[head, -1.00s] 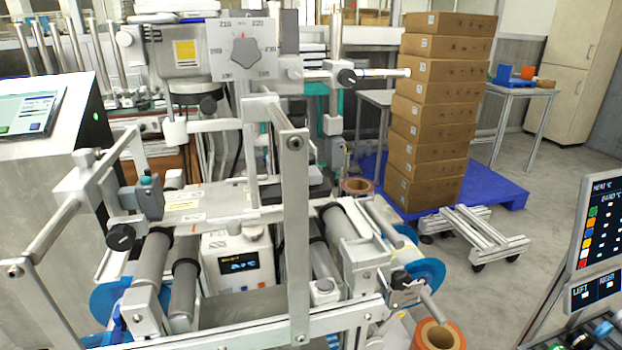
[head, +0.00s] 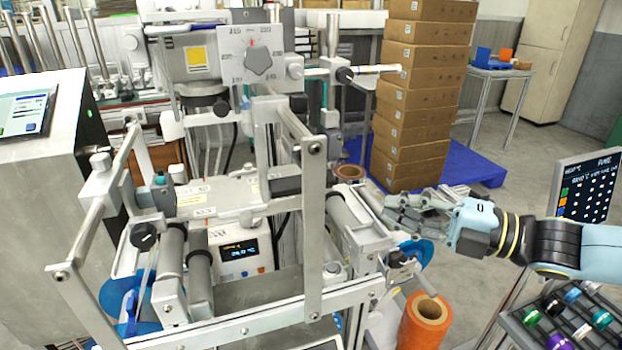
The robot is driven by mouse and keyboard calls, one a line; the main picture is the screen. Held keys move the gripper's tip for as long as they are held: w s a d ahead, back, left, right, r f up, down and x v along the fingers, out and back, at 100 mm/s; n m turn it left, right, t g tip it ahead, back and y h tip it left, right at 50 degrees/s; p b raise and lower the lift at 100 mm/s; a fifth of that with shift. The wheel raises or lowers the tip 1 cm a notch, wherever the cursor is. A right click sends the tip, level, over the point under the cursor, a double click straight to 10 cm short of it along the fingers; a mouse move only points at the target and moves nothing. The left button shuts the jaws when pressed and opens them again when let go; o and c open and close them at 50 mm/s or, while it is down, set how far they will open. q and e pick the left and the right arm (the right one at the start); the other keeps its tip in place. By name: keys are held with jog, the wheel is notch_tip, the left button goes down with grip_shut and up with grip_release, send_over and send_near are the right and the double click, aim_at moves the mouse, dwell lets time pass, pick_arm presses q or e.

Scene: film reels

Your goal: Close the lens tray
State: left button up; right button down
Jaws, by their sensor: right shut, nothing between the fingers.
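My right gripper (head: 388,210) reaches in from the right side, its grey fingers pointing left and shut with nothing held. It is in front of the foot of the carton stack and beside the right end of the machine (head: 235,190). I cannot tell for sure which part is the lens tray. The machine has a flat plate in its middle and a grey frame with rollers (head: 345,220). My left gripper is not in view.
An orange roll (head: 426,318) stands below my right gripper. A dark rack (head: 520,330) with several coloured pieces is at the lower right, under a dark display panel (head: 590,190). Stacked cartons (head: 420,100) stand on a blue pallet (head: 483,168).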

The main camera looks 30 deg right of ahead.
jog(key=b+x, duration=0.4)
jog(key=x, duration=0.3)
jog(key=shift+w+f, duration=0.2)
jog(key=shift+w, duration=0.05)
jog(key=w, duration=0.5)
jog(key=shift+w+r, duration=0.15)
jog(key=shift+w, duration=0.15)
jog(key=w, duration=0.3)
jog(key=shift+w+d, duration=0.1)
jog(key=shift+d, duration=0.25)
